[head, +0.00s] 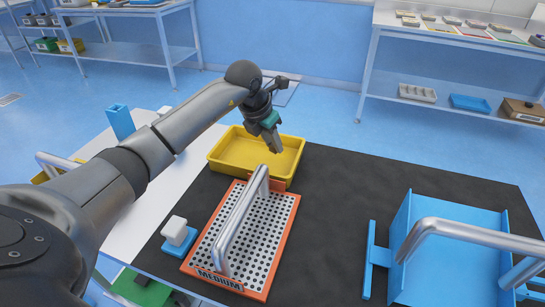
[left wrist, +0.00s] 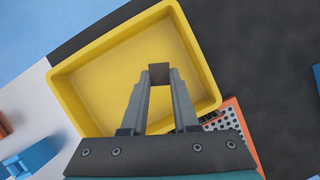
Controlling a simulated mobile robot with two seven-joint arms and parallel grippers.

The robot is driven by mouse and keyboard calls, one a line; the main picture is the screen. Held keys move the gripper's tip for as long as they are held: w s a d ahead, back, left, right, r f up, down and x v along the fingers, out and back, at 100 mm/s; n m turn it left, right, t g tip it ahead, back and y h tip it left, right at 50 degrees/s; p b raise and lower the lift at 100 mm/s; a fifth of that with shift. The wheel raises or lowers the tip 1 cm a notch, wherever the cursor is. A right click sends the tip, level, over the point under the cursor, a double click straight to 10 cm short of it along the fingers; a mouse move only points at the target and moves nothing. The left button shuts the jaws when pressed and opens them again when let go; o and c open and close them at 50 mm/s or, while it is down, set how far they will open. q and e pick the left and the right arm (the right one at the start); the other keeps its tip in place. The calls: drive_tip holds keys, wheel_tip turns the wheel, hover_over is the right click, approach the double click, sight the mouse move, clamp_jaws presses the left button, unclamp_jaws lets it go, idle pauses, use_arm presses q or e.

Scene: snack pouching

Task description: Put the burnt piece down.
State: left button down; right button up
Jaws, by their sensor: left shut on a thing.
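My left gripper (head: 275,146) is over the yellow tray (head: 222,145), near its right side in the head view. In the left wrist view its fingers (left wrist: 160,76) are shut on a small dark brown piece (left wrist: 159,70), the burnt piece, held at the fingertips. The yellow tray (left wrist: 72,97) lies below the fingers and the part of its floor that shows is bare. I cannot tell how high the piece is above the floor. In the head view the piece cannot be made out. My right gripper is not in view.
An orange-rimmed perforated tray (head: 287,231) marked MEDIUM, with a metal handle (head: 240,220), stands just in front of the yellow tray. A blue fixture (head: 450,255) with a metal handle is at the right. A white block (head: 174,227) sits at left. The dark mat between is clear.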

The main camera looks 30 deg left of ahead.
sight(272, 152)
use_arm(q)
drive_tip(key=shift+f, duration=0.5)
drive_tip(key=shift+f+b, duration=0.4)
drive_tip(key=shift+f, duration=1.2)
drive_tip(key=shift+f, duration=0.15)
drive_tip(key=c, duration=0.7)
unclamp_jaws()
